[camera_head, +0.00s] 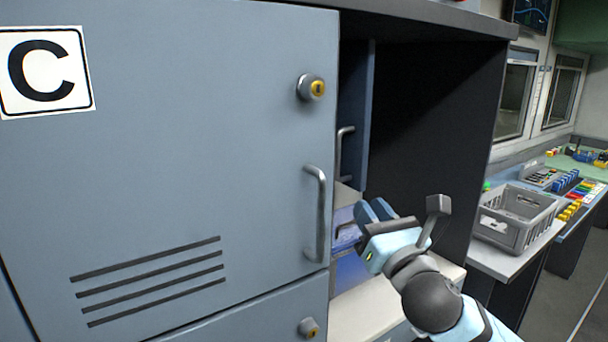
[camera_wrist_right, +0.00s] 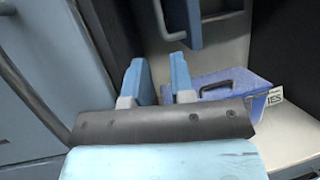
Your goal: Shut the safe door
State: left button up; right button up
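A narrow dark-blue door-like panel (camera_head: 357,110) with a metal handle (camera_head: 343,150) stands nearly edge-on inside the dark cabinet opening. I cannot tell for certain that it is the safe door. The panel also shows at the top of the right wrist view (camera_wrist_right: 182,20), with a curved handle (camera_wrist_right: 160,18) beside it. My right gripper (camera_head: 372,212) is in front of the opening, below the panel and apart from it. In the right wrist view its two blue fingers (camera_wrist_right: 158,82) are spread with nothing between them. My left gripper is out of view.
A large grey-blue door (camera_head: 200,150) marked C, with its own handle (camera_head: 316,215) and lock (camera_head: 311,87), fills the left. A blue case (camera_wrist_right: 225,90) lies on the pale surface beyond my right fingers. A grey crate (camera_head: 515,215) stands on a counter at right.

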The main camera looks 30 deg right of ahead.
aim_at(339, 160)
jog(key=x, duration=0.9)
jog(key=r+x, duration=0.1)
jog(key=x, duration=0.3)
jog(key=shift+w+r+p, duration=0.15)
jog(key=shift+w+p, duration=0.05)
jog(key=shift+p, duration=0.2)
grip_shut()
